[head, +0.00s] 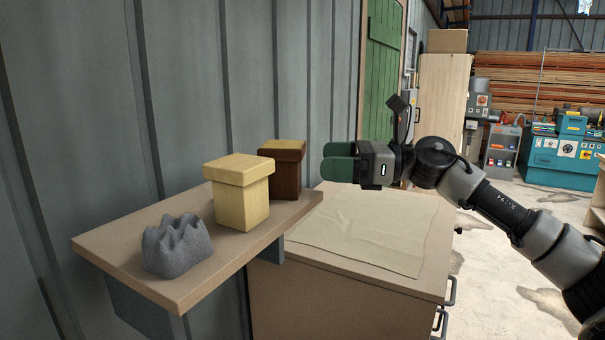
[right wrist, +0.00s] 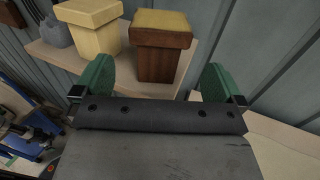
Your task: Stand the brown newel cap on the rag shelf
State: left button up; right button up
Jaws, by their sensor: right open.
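The brown newel cap (head: 287,178) stands upright at the far end of a wall shelf. It is a dark brown block with a wider brown head and a yellowish top. In the right wrist view the brown newel cap (right wrist: 160,58) stands beyond and between the green fingers, with no clear contact. My right gripper (head: 325,161) is open and empty, just right of the cap in the head view. A pale cloth rag (head: 370,231) lies flat on a low cabinet top (head: 355,275) beside the wall shelf. My left gripper is not in view.
The wall shelf (head: 130,262) also holds a pale yellow newel cap (head: 240,192), close to the brown one, and a grey jagged lump (head: 176,246). The corrugated wall (head: 190,90) runs close behind. The rag is bare on top.

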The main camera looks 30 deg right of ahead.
jog(key=b+v, duration=0.1)
jog(key=v, duration=0.2)
jog(key=shift+s, duration=0.1)
jog(key=shift+d, duration=0.1)
